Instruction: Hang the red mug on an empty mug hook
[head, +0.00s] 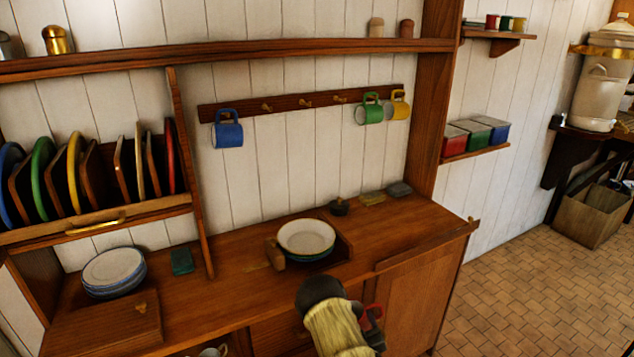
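The red mug (372,311) shows only as a small red part, mostly hidden behind my arm's end, low in front of the counter. My gripper (376,338) is beside it at the bottom of the view. Its fingers are not clear, so I cannot tell whether they are shut on the mug. The wooden hook rail (250,109) is on the white wall above the counter. A blue mug (227,133) hangs at its left end. A green mug (369,112) and a yellow mug (397,108) hang at its right. Bare brass hooks (305,102) show between them.
The counter (225,294) holds stacked plates (306,237) at the middle and more plates (113,267) at left. A plate rack (98,226) stands at left. A shelf (250,47) runs above the rail, and an upright post (431,110) stands right of it.

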